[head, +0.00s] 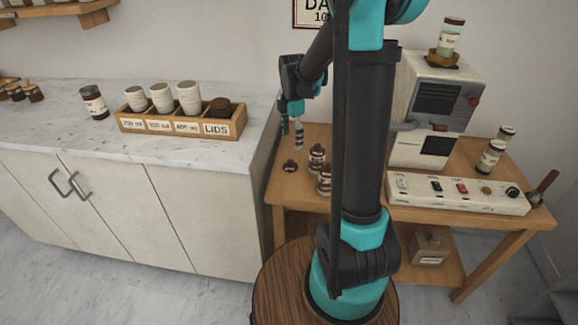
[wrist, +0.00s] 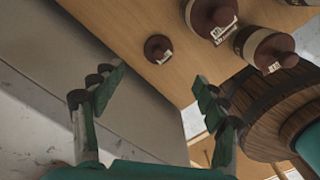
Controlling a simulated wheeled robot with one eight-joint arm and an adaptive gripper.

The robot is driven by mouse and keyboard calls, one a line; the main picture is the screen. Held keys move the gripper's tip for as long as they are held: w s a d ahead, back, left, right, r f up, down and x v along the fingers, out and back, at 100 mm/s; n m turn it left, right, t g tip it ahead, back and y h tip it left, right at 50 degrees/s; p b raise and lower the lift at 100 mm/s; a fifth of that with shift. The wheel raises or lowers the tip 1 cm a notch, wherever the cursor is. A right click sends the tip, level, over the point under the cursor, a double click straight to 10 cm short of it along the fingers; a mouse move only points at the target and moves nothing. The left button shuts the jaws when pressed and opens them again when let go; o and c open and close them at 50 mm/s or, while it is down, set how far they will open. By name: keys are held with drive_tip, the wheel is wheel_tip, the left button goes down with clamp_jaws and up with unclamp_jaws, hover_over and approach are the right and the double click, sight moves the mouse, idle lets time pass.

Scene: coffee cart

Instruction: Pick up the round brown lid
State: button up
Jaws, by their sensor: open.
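A small round brown piece (head: 290,166) lies alone near the left edge of the wooden table. It also shows in the wrist view (wrist: 157,48), with a pale label at its side; I cannot tell whether it is a loose lid or a low jar top. My gripper (head: 292,138) hangs above that table edge, pointing down, open and empty. In the wrist view, its fingers (wrist: 160,88) are spread wide, with the small brown piece beyond them, apart from both.
Brown-topped jars (head: 324,180) stand close right of the small piece. The wooden organizer (head: 180,125) holds cups on the counter at left. A coffee machine (head: 432,110) and a white switch panel (head: 455,194) take up the table's right.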

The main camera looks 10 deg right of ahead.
sight(291, 160)
wheel_tip(291, 160, down, 6)
drive_tip(key=shift+f, duration=0.25)
drive_tip(key=shift+w+f, duration=0.1)
drive_tip(key=shift+f, duration=2.4)
drive_tip(key=shift+c, duration=0.5)
drive_tip(key=c, duration=1)
drive_tip(key=shift+c, duration=0.2)
drive_tip(key=shift+r, duration=0.1)
